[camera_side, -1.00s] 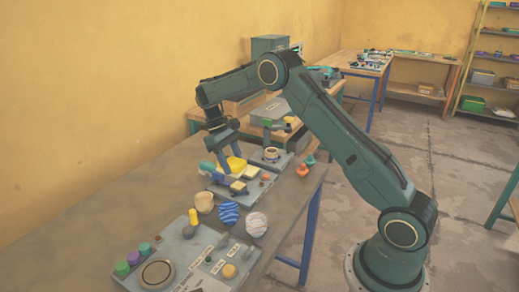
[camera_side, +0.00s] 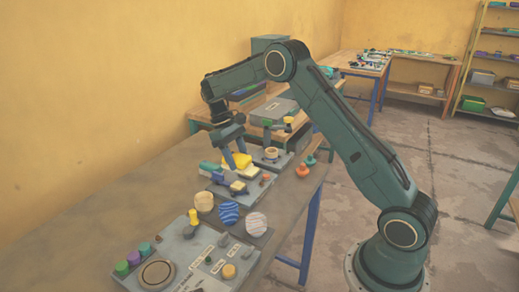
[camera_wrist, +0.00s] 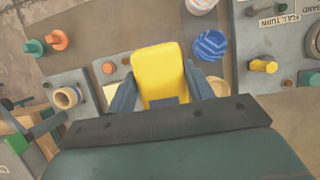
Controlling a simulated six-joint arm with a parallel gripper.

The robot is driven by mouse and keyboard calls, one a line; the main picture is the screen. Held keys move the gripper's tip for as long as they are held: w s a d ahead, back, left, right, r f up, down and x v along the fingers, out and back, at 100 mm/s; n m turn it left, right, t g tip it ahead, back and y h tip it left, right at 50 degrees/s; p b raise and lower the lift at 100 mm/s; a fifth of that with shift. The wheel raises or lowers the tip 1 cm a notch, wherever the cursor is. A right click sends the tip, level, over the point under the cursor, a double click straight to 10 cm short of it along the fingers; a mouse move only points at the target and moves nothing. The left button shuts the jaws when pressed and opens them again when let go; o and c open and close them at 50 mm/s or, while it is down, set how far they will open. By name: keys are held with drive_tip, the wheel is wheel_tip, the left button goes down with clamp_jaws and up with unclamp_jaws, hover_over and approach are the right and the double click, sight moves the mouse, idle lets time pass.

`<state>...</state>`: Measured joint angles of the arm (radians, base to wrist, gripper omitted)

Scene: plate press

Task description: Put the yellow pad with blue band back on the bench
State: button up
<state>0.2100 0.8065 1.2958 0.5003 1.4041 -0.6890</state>
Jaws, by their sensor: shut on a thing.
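The yellow pad (camera_wrist: 158,68) is between the two fingers of my gripper (camera_wrist: 159,82) in the wrist view, and a dark blue patch shows at its near end. In the side view the yellow pad (camera_side: 240,159) shows between the fingers of my gripper (camera_side: 236,163), above the far part of the bench (camera_side: 110,205). My gripper is shut on it. The side view does not show clearly whether the pad touches anything below. A grey press plate (camera_side: 222,190) with pale blocks lies just nearer than the pad.
A wooden cup (camera_side: 204,201), a blue striped ball (camera_side: 229,212) and a pale striped ball (camera_side: 257,223) stand nearer. A control panel (camera_side: 205,262) with knobs fills the front. Orange pieces (camera_side: 303,169) lie near the right edge. The bench's left side is clear.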

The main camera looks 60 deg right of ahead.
drive_tip(key=s+d+r, duration=0.1)
drive_tip(key=s+r, duration=0.2)
drive_tip(key=s, duration=0.3)
drive_tip(key=s+d+r, duration=0.1)
drive_tip(key=s+r, duration=0.2)
drive_tip(key=s, duration=0.4)
drive_tip(key=shift+r, duration=0.25)
drive_tip(key=shift+f, duration=0.1)
wheel_tip(320, 180, down, 16)
drive_tip(key=shift+r, duration=0.2)
drive_tip(key=shift+f, duration=0.1)
drive_tip(key=shift+f, duration=2.05)
drive_tip(key=shift+f, duration=0.15)
drive_tip(key=o, duration=0.9)
